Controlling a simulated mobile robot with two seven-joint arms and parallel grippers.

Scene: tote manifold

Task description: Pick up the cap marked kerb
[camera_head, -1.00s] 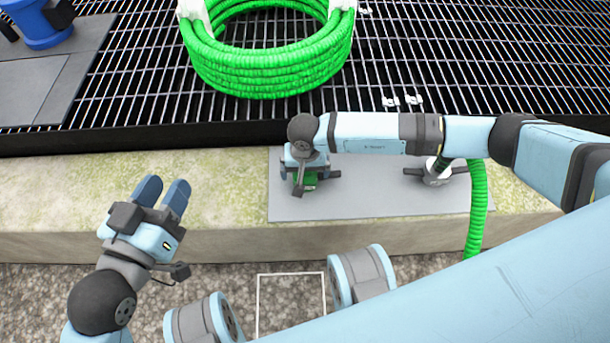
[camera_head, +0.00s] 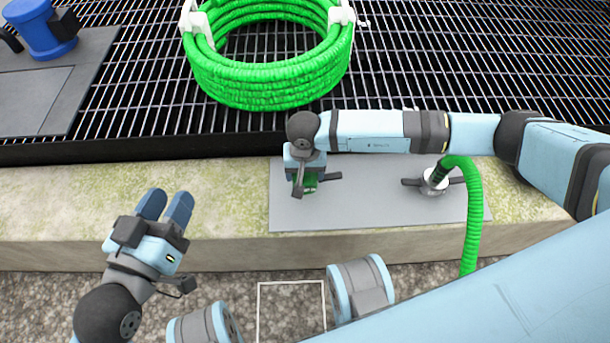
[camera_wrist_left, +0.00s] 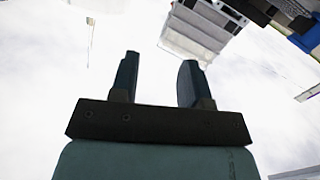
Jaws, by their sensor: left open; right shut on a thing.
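My left gripper (camera_head: 165,205) is open and empty, over the front of the kerb at the left. In the left wrist view its two fingers (camera_wrist_left: 156,82) stand apart with nothing between them.
A green hose coil (camera_head: 268,94) lies on the black grating behind the kerb. A white fitting (camera_head: 435,184) with a green hose (camera_head: 474,215) stands at the plate's right. A blue fitting (camera_head: 45,35) is at the far left. The kerb's left top (camera_head: 90,205) is clear.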

